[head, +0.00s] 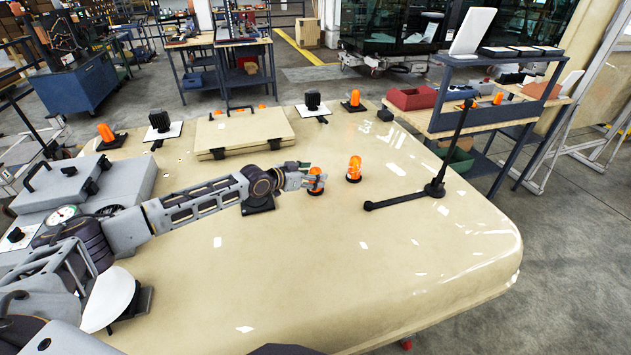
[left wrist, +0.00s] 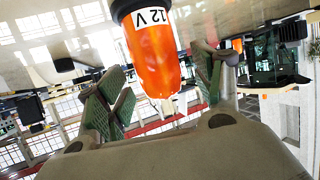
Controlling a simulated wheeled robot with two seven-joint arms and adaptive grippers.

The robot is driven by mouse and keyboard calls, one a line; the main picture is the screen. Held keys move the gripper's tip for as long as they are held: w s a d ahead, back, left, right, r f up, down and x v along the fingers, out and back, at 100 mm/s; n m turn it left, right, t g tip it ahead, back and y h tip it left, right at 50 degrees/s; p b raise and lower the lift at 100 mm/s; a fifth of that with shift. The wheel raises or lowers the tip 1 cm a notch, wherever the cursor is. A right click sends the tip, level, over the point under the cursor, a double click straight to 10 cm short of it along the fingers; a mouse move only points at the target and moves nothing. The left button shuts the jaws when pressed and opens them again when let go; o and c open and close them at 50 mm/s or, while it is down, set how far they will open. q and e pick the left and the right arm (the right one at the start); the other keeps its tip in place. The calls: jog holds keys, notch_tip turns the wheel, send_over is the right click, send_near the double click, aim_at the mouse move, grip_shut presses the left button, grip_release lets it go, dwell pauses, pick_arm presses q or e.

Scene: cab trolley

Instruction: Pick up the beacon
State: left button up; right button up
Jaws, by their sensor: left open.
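An orange beacon (head: 316,184) with a dark base stands on the cream cab roof (head: 300,270). My left gripper (head: 309,176) is at this beacon and partly covers it in the head view. In the left wrist view the orange beacon (left wrist: 152,62), with a white "12 V" label, hangs upside down in the picture between the two green-padded fingers of the open gripper (left wrist: 158,88). Gaps show on both sides, so the fingers look apart from it. A second orange beacon (head: 354,169) stands just to the right. My right gripper is not in view.
A black jointed bar (head: 436,188) stands on the roof at the right. A cream hatch (head: 245,130) lies behind the gripper. More orange lamps (head: 106,133) and black lamps (head: 159,122) stand along the far edge. The roof's front is clear.

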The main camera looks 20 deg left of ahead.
pick_arm(q)
jog(key=shift+x, duration=0.85)
jog(key=c, duration=1.2)
jog(key=shift+r+b, duration=0.5)
jog(key=shift+r, duration=4.5)
